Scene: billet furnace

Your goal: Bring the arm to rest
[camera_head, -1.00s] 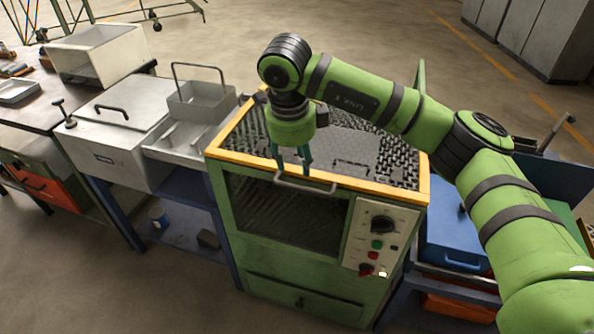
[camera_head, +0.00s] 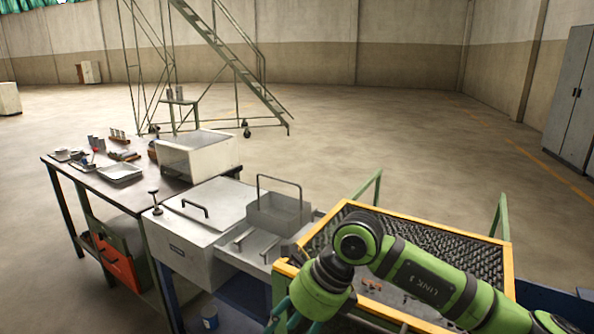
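My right arm comes in from the right and bends down over the front left corner of the green furnace with the orange rim (camera_head: 425,222). My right gripper (camera_head: 293,322) is at the bottom edge of the picture, beside the furnace's left front corner. Its teal fingers look spread apart with nothing seen between them, though their tips are near or past the picture's edge. The furnace's front is out of view, and the arm hides part of its top. My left gripper is not in view.
A grey lidded tank (camera_head: 200,228) and a wire-handled basket (camera_head: 278,213) stand left of the furnace. Beyond them is a workbench with a white box (camera_head: 197,153), a tray (camera_head: 120,172) and small parts. A stair platform (camera_head: 215,50) stands behind; the floor beyond is open.

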